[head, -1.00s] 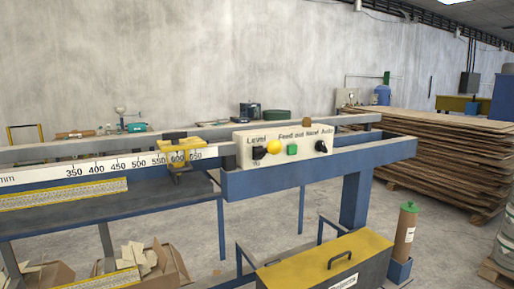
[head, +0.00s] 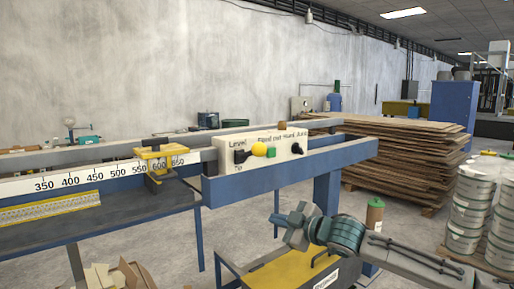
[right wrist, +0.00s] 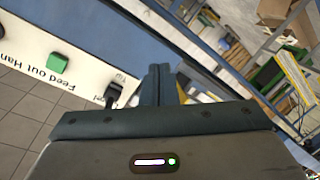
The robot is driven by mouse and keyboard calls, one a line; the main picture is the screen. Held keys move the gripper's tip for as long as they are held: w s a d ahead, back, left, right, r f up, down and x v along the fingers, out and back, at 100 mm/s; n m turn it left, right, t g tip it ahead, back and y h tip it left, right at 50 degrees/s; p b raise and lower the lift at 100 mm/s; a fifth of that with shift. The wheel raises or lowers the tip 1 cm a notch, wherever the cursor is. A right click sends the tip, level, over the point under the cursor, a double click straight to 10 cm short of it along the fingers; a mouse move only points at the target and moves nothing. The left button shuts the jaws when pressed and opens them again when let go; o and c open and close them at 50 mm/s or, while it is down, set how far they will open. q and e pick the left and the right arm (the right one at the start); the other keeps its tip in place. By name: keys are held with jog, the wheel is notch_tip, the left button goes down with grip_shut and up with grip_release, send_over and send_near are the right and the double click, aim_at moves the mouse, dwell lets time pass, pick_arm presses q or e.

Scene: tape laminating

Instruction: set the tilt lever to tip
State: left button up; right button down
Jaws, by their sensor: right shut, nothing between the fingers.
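The tilt lever (head: 241,156) is the small black lever at the left end of the white control panel (head: 226,143). "Level" is printed above it and a short label, hard to read, below it. Which way it points is too small to tell. My right gripper (head: 284,217) is in front of and below the panel, apart from it, shut and empty. My left gripper is not in view.
A blue beam (head: 340,158) runs below the panel. A yellow stop (head: 160,152) sits on the ruler to the left. A yellow-lidded box (head: 268,277) stands below.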

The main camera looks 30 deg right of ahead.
aim_at(258, 146)
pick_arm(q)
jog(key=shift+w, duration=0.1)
pick_arm(e)
jog(key=s+a+r+n+y, duration=0.1)
jog(key=s+r+n, duration=0.1)
jog(key=r, duration=0.8)
jog(key=s+a+r+n+t+y, duration=0.1)
jog(key=s+a+r+n+y, duration=0.1)
jog(key=r, duration=0.9)
jog(key=shift+n+t, duration=0.3)
jog(key=shift+d+r, duration=0.1)
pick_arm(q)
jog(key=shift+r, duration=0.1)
